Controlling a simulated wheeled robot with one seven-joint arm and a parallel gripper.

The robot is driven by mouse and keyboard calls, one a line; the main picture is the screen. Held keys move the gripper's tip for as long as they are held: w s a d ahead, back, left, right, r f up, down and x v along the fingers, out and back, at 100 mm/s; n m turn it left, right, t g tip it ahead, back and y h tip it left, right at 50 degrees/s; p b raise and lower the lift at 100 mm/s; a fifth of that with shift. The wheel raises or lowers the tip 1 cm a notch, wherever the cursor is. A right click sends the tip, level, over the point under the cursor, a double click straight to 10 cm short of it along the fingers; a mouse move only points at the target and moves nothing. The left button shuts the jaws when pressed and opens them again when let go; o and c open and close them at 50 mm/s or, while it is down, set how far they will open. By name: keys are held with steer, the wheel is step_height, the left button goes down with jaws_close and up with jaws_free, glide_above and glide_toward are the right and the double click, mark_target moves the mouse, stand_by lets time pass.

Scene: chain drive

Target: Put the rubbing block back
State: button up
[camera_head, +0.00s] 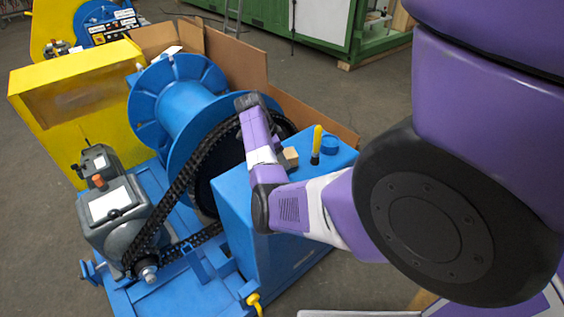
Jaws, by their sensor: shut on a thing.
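A small tan block (290,157), which looks like the rubbing block, shows just right of my purple forearm, over the top of the blue housing (240,215). My gripper (279,143) is mostly hidden behind the forearm; only a small dark part shows beside the block. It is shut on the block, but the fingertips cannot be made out. I cannot tell whether the block touches the housing top.
A yellow-handled tool (317,140) stands upright and a round blue cap (329,144) sits on the housing, close right of the block. The black chain (190,178) and blue drum (180,100) lie left. A grey motor (115,210) stands front left. Cardboard (235,55) stands behind.

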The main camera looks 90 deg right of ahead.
steer(key=shift+f, duration=1.4)
steer(key=shift+f, duration=0.15)
steer(key=o, duration=1.3)
steer(key=b+v, duration=0.1)
steer(key=v, duration=1.1)
steer(key=shift+r+b, duration=0.2)
steer(key=shift+b, duration=0.1)
